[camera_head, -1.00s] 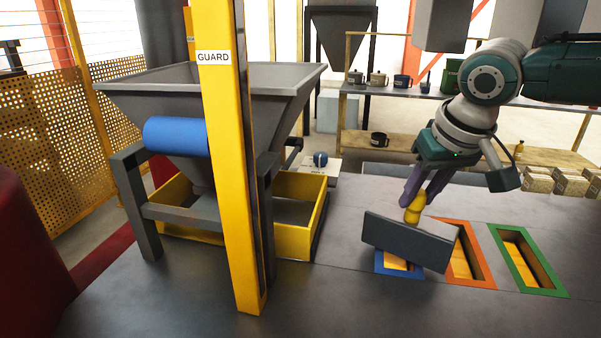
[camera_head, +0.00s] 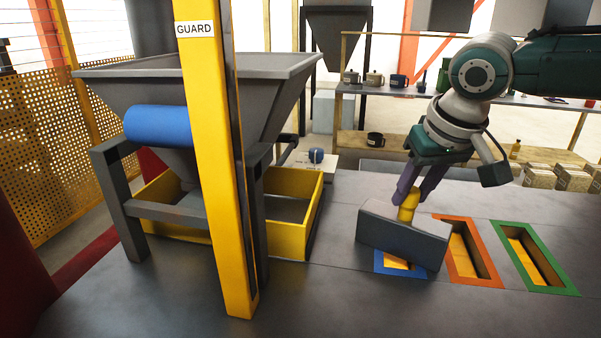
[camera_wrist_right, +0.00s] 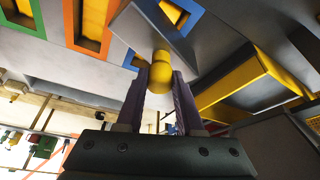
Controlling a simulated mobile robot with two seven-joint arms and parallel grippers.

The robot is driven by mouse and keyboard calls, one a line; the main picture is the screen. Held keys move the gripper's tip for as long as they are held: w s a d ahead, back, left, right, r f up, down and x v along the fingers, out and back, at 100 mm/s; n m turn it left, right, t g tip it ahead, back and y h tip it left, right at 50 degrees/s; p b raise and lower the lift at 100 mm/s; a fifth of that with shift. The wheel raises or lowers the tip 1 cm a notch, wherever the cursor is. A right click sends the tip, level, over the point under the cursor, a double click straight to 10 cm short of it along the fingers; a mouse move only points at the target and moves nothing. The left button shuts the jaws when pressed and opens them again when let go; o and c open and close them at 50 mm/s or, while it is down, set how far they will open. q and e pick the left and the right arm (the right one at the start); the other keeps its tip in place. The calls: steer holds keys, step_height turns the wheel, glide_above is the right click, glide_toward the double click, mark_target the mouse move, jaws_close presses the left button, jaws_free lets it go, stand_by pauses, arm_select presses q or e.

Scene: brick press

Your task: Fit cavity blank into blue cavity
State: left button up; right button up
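My right gripper (camera_head: 419,192) is shut on the yellow knob (camera_head: 408,204) of the grey cavity blank (camera_head: 400,240). The blank is held tilted above the blue cavity (camera_head: 388,270) and hides most of it; a front part of the blue frame and a yellow floor show. In the right wrist view, purple fingers (camera_wrist_right: 160,85) grip the yellow knob (camera_wrist_right: 162,68), with the blank (camera_wrist_right: 150,35) beyond and the blue frame (camera_wrist_right: 182,12) partly behind it. Whether the blank touches the frame I cannot tell. My left gripper is not in view.
An orange-framed cavity (camera_head: 468,250) and a green-framed cavity (camera_head: 534,258) lie to the right. A yellow guard post (camera_head: 222,180) and a grey hopper (camera_head: 275,90) over a yellow tray (camera_head: 290,240) stand left. The table's front is clear.

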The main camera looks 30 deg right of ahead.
steer(key=o, duration=0.4)
steer(key=shift+r, duration=0.1)
steer(key=v, duration=1.2)
steer(key=shift+w+r, duration=0.1)
